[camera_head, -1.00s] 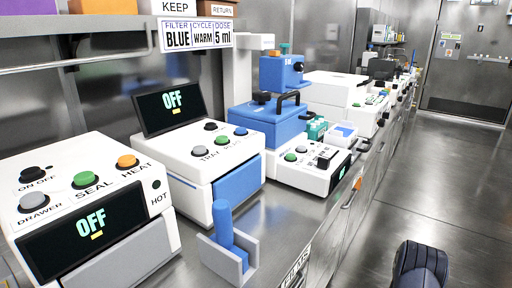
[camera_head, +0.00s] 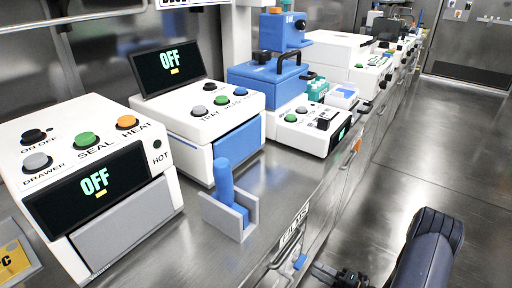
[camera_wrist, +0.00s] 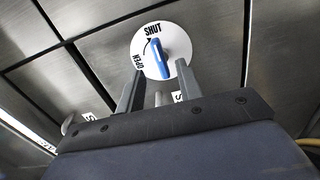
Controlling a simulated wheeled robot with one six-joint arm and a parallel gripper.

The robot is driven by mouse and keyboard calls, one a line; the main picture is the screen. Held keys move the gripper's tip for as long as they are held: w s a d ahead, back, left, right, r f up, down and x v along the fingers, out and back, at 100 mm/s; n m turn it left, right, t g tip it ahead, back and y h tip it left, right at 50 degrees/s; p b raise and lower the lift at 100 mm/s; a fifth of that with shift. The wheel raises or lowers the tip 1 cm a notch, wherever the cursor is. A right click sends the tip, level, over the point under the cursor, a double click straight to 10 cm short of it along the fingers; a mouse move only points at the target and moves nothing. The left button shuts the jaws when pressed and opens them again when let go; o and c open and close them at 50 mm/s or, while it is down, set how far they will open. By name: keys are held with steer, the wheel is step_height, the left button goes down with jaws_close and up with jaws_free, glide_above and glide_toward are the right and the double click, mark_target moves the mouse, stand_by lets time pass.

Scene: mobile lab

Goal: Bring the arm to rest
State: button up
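My gripper (camera_wrist: 160,70) is open in the wrist view, its two grey fingers apart. Beyond and between the fingertips is a white round dial (camera_wrist: 143,42) with a blue handle (camera_wrist: 156,56), marked SHUT and OPEN. I cannot tell whether a finger touches the handle. In the head view, my arm is at the lower right, and part of my gripper (camera_head: 340,277) shows at the bottom edge, beside the bench front. A small blue part (camera_head: 300,262) shows on that front, left of my gripper.
The steel bench (camera_head: 285,190) carries a white sealer (camera_head: 75,140), another white machine (camera_head: 185,115), a blue press (camera_head: 265,85) and a blue cylinder (camera_head: 223,178) in a grey holder (camera_head: 236,220). Both nearer screens read OFF. The floor (camera_head: 430,140) at right is clear.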

mark_target(304, 262)
steer(key=shift+w+a+r+n+b, duration=0.1)
steer(key=shift+w+a+n+b, duration=0.2)
steer(key=shift+w+a+n, duration=0.6)
steer(key=shift+w+a+r+n+b, duration=0.2)
steer(key=shift+a+n, duration=0.4)
steer(key=shift+n, duration=0.85)
steer(key=shift+w+a+n+b, duration=0.4)
steer(key=shift+a+n, duration=0.35)
steer(key=shift+n, duration=0.4)
